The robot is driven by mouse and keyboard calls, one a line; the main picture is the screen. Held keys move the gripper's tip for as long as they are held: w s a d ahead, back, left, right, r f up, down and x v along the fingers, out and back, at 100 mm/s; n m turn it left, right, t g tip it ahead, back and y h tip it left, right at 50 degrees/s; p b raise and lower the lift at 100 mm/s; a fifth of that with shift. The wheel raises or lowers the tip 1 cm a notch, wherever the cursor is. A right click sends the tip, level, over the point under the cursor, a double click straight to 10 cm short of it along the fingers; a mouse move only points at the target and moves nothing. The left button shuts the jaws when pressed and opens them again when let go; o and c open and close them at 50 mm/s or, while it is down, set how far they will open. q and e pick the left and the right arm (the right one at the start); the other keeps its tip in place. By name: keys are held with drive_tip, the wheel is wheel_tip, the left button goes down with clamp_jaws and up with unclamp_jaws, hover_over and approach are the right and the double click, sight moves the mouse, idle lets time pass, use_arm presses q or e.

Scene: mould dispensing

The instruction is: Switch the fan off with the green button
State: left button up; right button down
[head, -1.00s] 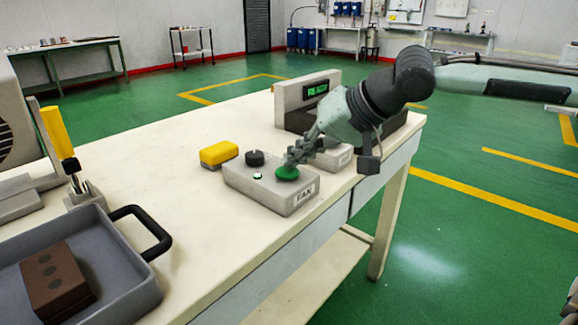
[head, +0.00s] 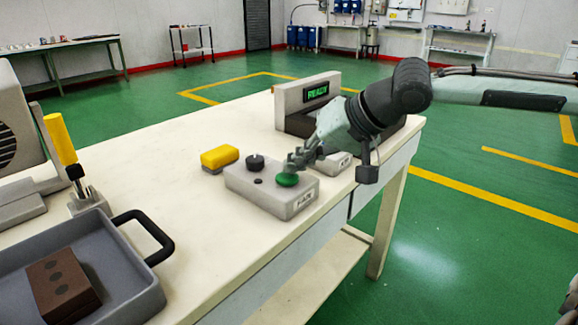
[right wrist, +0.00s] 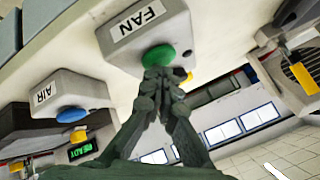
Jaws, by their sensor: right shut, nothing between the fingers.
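The grey fan box (head: 255,192) with a FAN label stands on the cream table. Its green button (head: 287,179) is on top at the right, and a small indicator (head: 258,181) beside it is dark. The button and the FAN label also show in the right wrist view (right wrist: 158,57). My right gripper (head: 297,160) is shut and empty, with its fingertips right at the button; I cannot tell whether they touch it. In the right wrist view the fingertips (right wrist: 158,78) overlap the button's edge. My left gripper is not in view.
A black knob (head: 255,161) is on the fan box. A display (head: 317,92) behind reads READY. An AIR box with a blue button (right wrist: 71,114) is close by. A yellow block (head: 220,156) and a grey tray (head: 150,292) holding a brown mould (head: 62,285) lie left.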

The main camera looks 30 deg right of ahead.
sight(297, 176)
wheel_tip(297, 176, up, 2)
drive_tip(key=shift+r+p, duration=0.1)
drive_tip(key=shift+p, duration=1.15)
drive_tip(key=shift+r, duration=2.05)
